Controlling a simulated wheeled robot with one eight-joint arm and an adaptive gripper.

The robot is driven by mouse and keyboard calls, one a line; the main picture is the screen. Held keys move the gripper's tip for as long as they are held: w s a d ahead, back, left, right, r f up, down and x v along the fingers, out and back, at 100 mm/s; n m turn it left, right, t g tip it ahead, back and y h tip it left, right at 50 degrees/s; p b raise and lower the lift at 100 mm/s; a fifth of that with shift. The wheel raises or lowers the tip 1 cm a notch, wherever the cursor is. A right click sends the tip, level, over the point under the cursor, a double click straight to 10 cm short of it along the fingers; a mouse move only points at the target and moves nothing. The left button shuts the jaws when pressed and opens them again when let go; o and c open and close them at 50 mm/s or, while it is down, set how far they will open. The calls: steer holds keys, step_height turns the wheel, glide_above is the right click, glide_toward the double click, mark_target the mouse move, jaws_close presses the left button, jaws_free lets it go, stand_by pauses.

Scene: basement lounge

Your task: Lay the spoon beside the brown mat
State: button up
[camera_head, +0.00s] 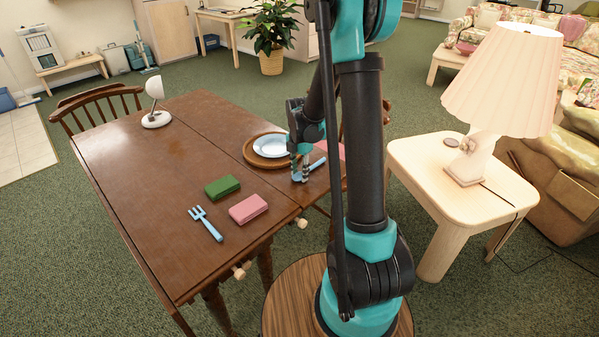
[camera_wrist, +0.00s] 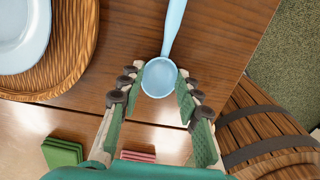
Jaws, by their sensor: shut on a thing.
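The light blue spoon (camera_wrist: 159,77) is between my gripper's fingers (camera_wrist: 157,84) in the wrist view, which are shut on its bowl end. Its handle points up the picture, away from my palm. In the head view my gripper (camera_head: 299,175) is low over the wooden table's right part, and part of the spoon (camera_head: 318,163) shows beside it. The round brown mat (camera_head: 250,155) lies to the left of the gripper, under a pale blue plate (camera_head: 271,146). The mat (camera_wrist: 72,76) is also at upper left in the wrist view, apart from the spoon. I cannot tell whether the spoon touches the table.
A green block (camera_head: 222,187), a pink block (camera_head: 248,209) and a blue fork (camera_head: 206,223) lie on the table's near part. A white desk lamp (camera_head: 155,110) stands at the far left corner. The table's left side is clear. A side table (camera_head: 420,165) stands right.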

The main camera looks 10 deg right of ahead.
steer(key=o, duration=1)
steer(key=shift+f, duration=0.1)
step_height(320, 180, up, 12)
steer(key=s+d+f+m+t, duration=0.1)
steer(key=s+f+m, duration=0.1)
steer(key=s+m, duration=0.5)
steer(key=s+d+f+m+t, duration=0.1)
steer(key=s+f+m, duration=0.1)
steer(key=s+m, duration=0.5)
steer(key=s+d+f+m+t, duration=0.2)
steer(key=s+m, duration=0.6)
steer(key=m, duration=0.3)
steer(key=shift+f, duration=0.1)
